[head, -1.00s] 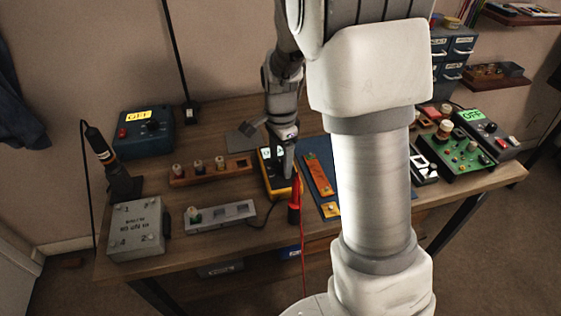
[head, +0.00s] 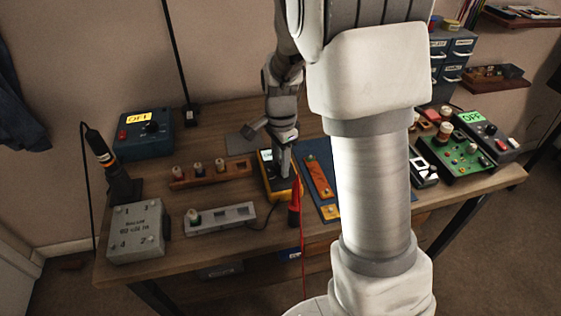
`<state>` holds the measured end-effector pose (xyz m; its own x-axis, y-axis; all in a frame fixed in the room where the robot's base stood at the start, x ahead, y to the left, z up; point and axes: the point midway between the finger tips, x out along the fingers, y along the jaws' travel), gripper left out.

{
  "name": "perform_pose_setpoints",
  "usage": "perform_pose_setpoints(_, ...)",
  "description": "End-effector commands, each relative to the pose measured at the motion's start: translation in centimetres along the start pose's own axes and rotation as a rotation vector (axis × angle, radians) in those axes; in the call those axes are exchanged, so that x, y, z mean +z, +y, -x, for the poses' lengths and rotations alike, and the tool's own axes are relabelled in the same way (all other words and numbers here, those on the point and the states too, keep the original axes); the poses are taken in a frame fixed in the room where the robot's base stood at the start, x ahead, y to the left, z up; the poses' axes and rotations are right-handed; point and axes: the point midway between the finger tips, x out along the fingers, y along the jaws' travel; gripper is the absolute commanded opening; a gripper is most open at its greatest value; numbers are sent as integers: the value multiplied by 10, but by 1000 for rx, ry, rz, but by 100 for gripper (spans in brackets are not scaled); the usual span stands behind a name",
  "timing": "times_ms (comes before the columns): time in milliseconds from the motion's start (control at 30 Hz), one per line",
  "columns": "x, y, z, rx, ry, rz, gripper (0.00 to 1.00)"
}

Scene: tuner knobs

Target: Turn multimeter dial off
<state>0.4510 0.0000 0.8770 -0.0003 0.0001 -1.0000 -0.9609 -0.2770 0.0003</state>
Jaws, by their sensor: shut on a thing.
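The multimeter (head: 268,183), yellow and dark with a lit screen at its upper left, lies on the wooden workbench in the middle of the head view. My gripper (head: 284,176) points down over its face and is shut on the dial. The dial is hidden behind the gripper, so its pointer and marks cannot be read. The screen is too small and partly covered to read. A red probe (head: 294,212) stands at the multimeter's lower right with a red lead hanging off the bench's front edge.
A blue box (head: 143,135) reading OFF and a grey switch box (head: 136,230) stand at the left. A wooden knob rail (head: 211,173) and a grey rail (head: 220,218) lie left of the multimeter. A green board (head: 458,152) is at the right.

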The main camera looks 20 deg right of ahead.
Motion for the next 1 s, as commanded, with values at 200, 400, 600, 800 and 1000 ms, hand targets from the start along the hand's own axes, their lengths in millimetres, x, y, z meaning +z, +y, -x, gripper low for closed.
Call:
perform_pose_setpoints(200,-1,0,1,-1,1,93,0)
perform_pose_setpoints(400,-1,0,2,0,0,250,0)
perform_pose_setpoints(600,-1,0,2,0,0,441,0)
perform_pose_setpoints(800,-1,0,2,-1,1,631,0)
perform_pose_setpoints(1000,-1,0,2,-1,1,822,0)
